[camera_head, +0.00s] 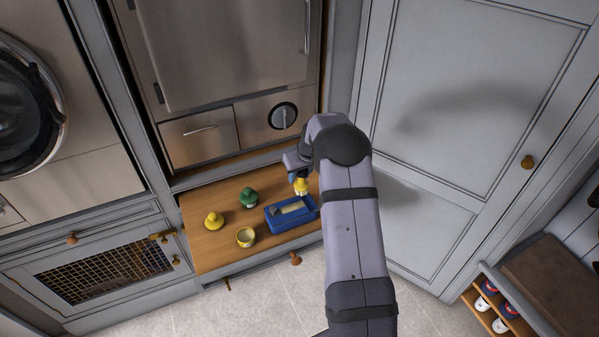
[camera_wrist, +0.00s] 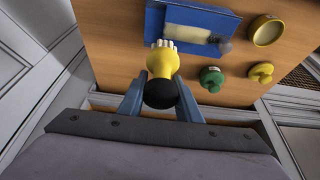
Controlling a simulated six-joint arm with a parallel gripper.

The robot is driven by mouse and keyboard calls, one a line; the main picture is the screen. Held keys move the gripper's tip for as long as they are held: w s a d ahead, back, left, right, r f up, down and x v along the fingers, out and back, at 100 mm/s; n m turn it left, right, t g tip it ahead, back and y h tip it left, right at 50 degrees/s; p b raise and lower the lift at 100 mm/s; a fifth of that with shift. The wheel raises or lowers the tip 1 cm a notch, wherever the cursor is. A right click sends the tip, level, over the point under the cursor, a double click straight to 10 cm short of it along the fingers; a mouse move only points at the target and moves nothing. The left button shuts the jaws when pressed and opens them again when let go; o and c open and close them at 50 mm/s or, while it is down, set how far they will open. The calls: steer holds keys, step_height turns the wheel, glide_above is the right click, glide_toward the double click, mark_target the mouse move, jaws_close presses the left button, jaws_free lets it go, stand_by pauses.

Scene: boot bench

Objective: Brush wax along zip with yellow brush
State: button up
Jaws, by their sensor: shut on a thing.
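A yellow brush (camera_head: 302,186) is in my gripper (camera_head: 297,172). In the wrist view the yellow brush (camera_wrist: 161,63) shows between the two blue fingers of my gripper (camera_wrist: 161,98), its dark round end toward me and its pale bristles pointing away. The bristles are close to the edge of a blue tray (camera_head: 278,226); I cannot tell whether they touch it. The tray also shows in the wrist view (camera_wrist: 153,28), with a pale strip (camera_wrist: 186,33) lying in it. A grey piece (camera_wrist: 225,45) sits at one end of the strip. I cannot make out zip teeth.
On the wooden surface (camera_head: 215,255) stand a green knobbed brush (camera_head: 249,197), a second yellow knobbed piece (camera_head: 213,220) and a yellow cup (camera_head: 245,237). The steel appliance (camera_head: 235,80) stands behind, and a grey cabinet door (camera_head: 460,120) is to the right.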

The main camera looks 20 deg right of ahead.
mark_target(305, 193)
step_height(305, 193, down, 4)
steer(key=shift+f+b, duration=0.15)
steer(key=shift+b, duration=0.85)
steer(key=shift+s+f, duration=0.15)
steer(key=shift+s, duration=0.6)
steer(key=shift+s+f, duration=0.15)
steer(key=shift+s, duration=0.55)
steer(key=shift+s+r, duration=0.15)
steer(key=shift+s, duration=0.45)
steer(key=shift+w, duration=1.55)
steer(key=shift+w+r+p, duration=0.15)
steer(key=shift+w+p, duration=0.3)
steer(key=shift+w, duration=0.1)
steer(key=shift+w+r+p, duration=0.1)
steer(key=shift+r+p, duration=0.2)
steer(key=shift+r, duration=0.65)
steer(key=shift+r+p, duration=1.6)
steer(key=shift+r, duration=1.3)
